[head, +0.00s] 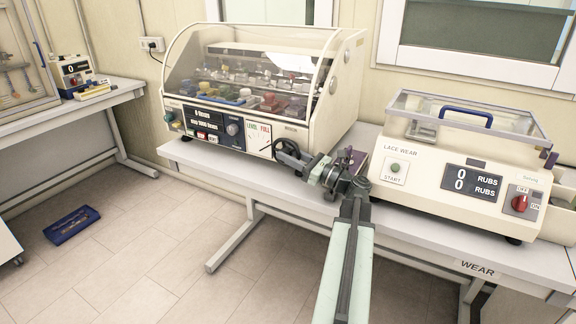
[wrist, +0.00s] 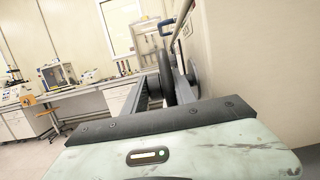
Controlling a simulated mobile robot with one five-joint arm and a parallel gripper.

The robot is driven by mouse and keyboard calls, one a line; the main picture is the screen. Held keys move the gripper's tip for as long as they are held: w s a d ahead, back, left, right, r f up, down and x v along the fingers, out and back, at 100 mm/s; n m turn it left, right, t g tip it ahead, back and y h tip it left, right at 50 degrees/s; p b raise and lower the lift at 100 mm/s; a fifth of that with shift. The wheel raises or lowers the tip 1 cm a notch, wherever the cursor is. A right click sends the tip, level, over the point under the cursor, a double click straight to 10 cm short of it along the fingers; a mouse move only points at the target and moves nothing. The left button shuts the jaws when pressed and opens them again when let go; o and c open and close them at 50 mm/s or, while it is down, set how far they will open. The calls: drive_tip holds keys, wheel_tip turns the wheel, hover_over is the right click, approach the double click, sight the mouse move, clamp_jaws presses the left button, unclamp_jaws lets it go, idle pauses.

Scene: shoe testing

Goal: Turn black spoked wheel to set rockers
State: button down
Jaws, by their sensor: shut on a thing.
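The black spoked wheel (head: 289,150) stands at the right end of the front panel of the cream machine (head: 345,75) with the clear curved cover. The panel beside it carries a dial marked LEVEL and FULL (head: 258,135). My gripper (head: 308,164) is at the wheel's right side, shut on its rim. In the wrist view the dark wheel rim (wrist: 166,72) stands edge-on between my two grey fingers (wrist: 164,90). The fingers hide part of the wheel. The rockers under the cover are too small to make out.
The lace wear machine (head: 430,190) stands close to the right of my gripper, with a purple item (head: 354,160) between. Another bench (head: 60,115) stands far left.

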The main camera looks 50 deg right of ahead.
drive_tip(key=shift+a+f+t+y, duration=0.15)
drive_tip(key=shift+a+t+y, duration=0.1)
drive_tip(key=shift+t+y, duration=0.05)
drive_tip(key=c, duration=1.2)
unclamp_jaws()
drive_tip(key=shift+s+a, duration=0.1)
drive_tip(key=shift+o, duration=0.2)
drive_tip(key=b+v, duration=0.2)
drive_tip(key=v, duration=0.5)
drive_tip(key=shift+s, duration=0.4)
